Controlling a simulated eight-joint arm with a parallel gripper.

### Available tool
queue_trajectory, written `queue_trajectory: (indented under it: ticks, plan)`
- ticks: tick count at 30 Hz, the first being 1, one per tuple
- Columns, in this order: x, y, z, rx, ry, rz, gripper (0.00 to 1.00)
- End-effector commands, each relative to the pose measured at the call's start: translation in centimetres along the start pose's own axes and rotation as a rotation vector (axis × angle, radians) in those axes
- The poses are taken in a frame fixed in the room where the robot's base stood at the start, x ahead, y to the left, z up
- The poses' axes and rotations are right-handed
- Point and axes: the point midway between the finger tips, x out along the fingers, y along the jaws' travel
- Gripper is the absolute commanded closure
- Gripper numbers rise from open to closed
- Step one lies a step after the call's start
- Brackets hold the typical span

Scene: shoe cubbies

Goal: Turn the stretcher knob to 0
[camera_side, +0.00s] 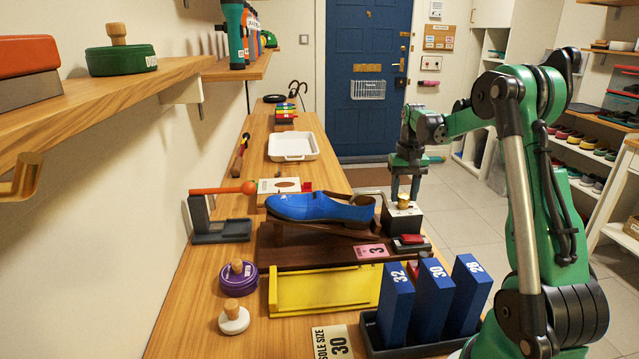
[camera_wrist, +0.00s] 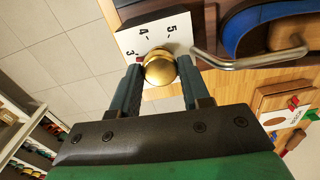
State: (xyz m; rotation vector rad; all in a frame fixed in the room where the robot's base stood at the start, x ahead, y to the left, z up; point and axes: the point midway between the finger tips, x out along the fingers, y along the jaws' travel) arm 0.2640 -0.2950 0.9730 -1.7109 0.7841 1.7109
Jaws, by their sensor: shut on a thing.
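The stretcher knob is a round brass knob (camera_wrist: 160,66) on a white dial block (camera_wrist: 172,30). The numbers 3, 4 and 5 show on the block in the wrist view, with a small red mark beside the knob near the 3; other numbers are hidden. In the side view the knob (camera_side: 404,200) sits on top of the block (camera_side: 401,218), right of a blue shoe (camera_side: 318,207) on a dark wooden stretcher (camera_side: 285,251). My gripper (camera_side: 404,188) points down from above, its two fingers shut on either side of the knob.
A bent metal rod (camera_wrist: 240,61) runs beside the knob toward the shoe. A red-topped black pad (camera_side: 411,242) and a pink card reading 3 (camera_side: 371,251) are close in front. Blue numbered blocks (camera_side: 433,300) stand upright nearer the camera.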

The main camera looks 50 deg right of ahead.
Motion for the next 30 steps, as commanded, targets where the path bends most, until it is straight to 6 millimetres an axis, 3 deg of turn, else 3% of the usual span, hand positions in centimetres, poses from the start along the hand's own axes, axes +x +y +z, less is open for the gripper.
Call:
queue_trajectory:
  ticks: [30]
  plan:
    - [-0.08, 0.01, 0.0, -0.955, -0.001, 0.0, 1.0]
